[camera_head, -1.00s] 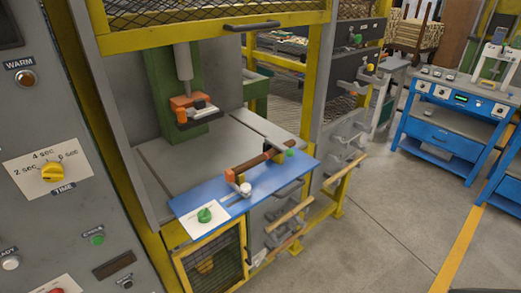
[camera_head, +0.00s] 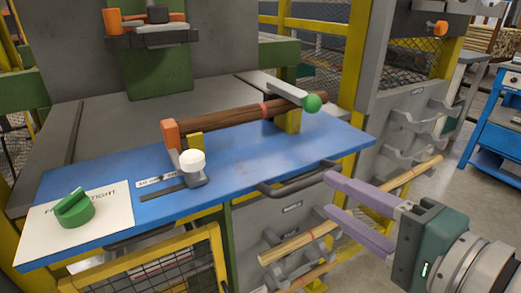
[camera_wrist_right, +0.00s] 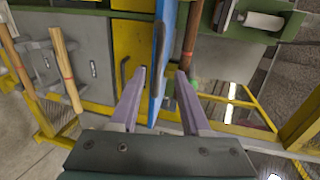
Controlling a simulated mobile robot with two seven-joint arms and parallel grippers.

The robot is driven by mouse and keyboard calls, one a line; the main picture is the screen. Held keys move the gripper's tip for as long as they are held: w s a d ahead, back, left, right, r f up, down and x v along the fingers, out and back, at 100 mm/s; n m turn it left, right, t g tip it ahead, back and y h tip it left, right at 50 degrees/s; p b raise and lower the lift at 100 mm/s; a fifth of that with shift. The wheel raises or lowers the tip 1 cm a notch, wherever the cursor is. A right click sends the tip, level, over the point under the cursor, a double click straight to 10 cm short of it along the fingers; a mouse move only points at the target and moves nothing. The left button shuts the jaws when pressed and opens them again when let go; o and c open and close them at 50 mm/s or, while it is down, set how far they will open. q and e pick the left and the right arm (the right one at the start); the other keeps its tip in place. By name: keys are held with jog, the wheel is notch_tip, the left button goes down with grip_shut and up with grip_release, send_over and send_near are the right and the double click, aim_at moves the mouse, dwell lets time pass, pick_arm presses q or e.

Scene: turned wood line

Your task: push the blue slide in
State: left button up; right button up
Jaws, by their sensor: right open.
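The blue slide (camera_head: 240,165) is a flat board sticking out in front of the grey machine bed (camera_head: 90,125). A dark bar handle (camera_head: 297,182) is at its front edge. My right gripper (camera_head: 328,195) is open and empty, just right of the handle in the head view. In the right wrist view the slide (camera_wrist_right: 159,75) shows edge-on beyond the open fingers (camera_wrist_right: 157,75). My left gripper is out of view.
A white knob (camera_head: 192,162) and a green dial (camera_head: 75,207) stand on the slide. A green ball (camera_head: 312,103) tips a grey lever. Below are a mesh guard (camera_head: 165,275) and wooden rods (camera_head: 300,238) on racks. A blue bench (camera_head: 497,125) stands at right.

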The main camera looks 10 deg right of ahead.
aim_at(303, 180)
jog(key=shift+w+f, duration=0.25)
jog(key=shift+w, duration=0.1)
jog(key=shift+w+a, duration=0.15)
jog(key=shift+w, duration=0.2)
jog(key=b+x, duration=0.1)
jog(key=x, duration=0.7)
jog(key=shift+w+a+f, duration=0.1)
jog(key=shift+w+a, duration=0.05)
jog(key=shift+a, duration=0.05)
jog(key=c, duration=0.7)
grip_shut()
